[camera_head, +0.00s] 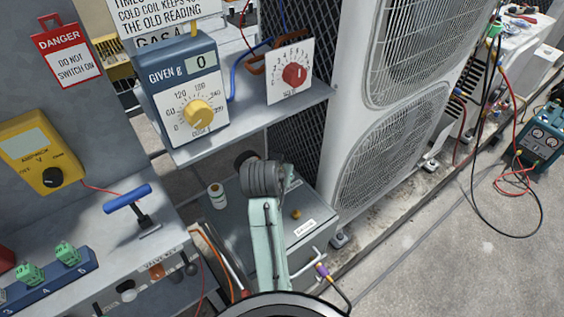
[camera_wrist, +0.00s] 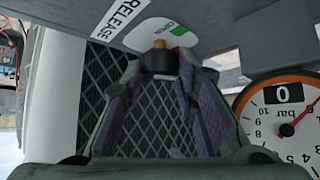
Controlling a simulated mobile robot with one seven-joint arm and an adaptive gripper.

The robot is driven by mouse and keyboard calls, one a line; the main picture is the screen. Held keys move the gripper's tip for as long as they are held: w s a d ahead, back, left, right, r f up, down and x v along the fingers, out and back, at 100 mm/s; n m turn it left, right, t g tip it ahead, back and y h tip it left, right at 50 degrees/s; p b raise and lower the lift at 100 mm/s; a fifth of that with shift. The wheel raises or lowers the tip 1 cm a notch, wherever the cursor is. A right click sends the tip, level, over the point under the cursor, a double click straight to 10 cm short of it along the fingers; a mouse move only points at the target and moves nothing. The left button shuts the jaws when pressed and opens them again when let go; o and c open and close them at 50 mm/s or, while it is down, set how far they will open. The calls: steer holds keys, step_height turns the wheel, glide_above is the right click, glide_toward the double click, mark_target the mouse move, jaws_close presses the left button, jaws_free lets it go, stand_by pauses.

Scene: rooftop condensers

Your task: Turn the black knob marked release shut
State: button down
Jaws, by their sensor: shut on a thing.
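The black knob (camera_wrist: 158,61) shows in the wrist view, under a grey panel near the top centre. A small orange-yellow piece sits just above it. A white label reading RELEASE (camera_wrist: 121,18) and a green and white OPEN sticker (camera_wrist: 166,30) are on the panel beside it. My gripper (camera_wrist: 160,66) has its two fingers on either side of the knob, shut on it, and they partly hide its sides. In the head view my arm reaches in from the bottom, and neither the gripper's fingertips nor the knob can be made out there.
A round gauge (camera_wrist: 283,118) with an orange rim and red needle is close to my right finger in the wrist view. In the head view a blue GIVEN box (camera_head: 185,88) and a red-knobbed dial plate (camera_head: 290,72) stand on the shelf above. A large white condenser (camera_head: 347,110) stands right.

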steer(key=shift+w+a+m+g+h+p, duration=0.15)
steer(key=shift+m+g+h+p, duration=0.35)
steer(key=shift+m+h+p, duration=0.9)
steer(key=shift+m, duration=0.4)
steer(key=c, duration=1.3)
jaws_free()
steer(key=shift+b, duration=0.4)
